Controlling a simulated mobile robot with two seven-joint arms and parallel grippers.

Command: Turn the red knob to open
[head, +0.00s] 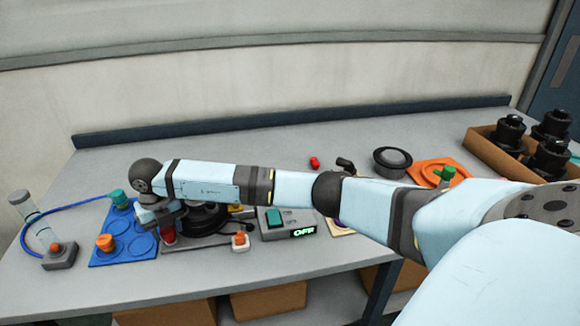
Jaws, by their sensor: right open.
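A small red knob (168,236) sits on the left part of a dark grey base plate (200,243), beside a black round fixture (207,222). My right arm reaches across the table from the right. My right gripper (158,220) is at the knob's upper left, pointing down. It is open, and its fingertips are small and partly hidden, so I cannot tell whether they touch the knob. My arm covers part of the black fixture. My left gripper is not in view.
A blue tray (105,258) with green and orange parts lies left of the plate, near a clear cylinder with a blue hose (75,206). A grey box (287,222) showing "OFF" stands right. A brown crate (487,150) holds black canisters.

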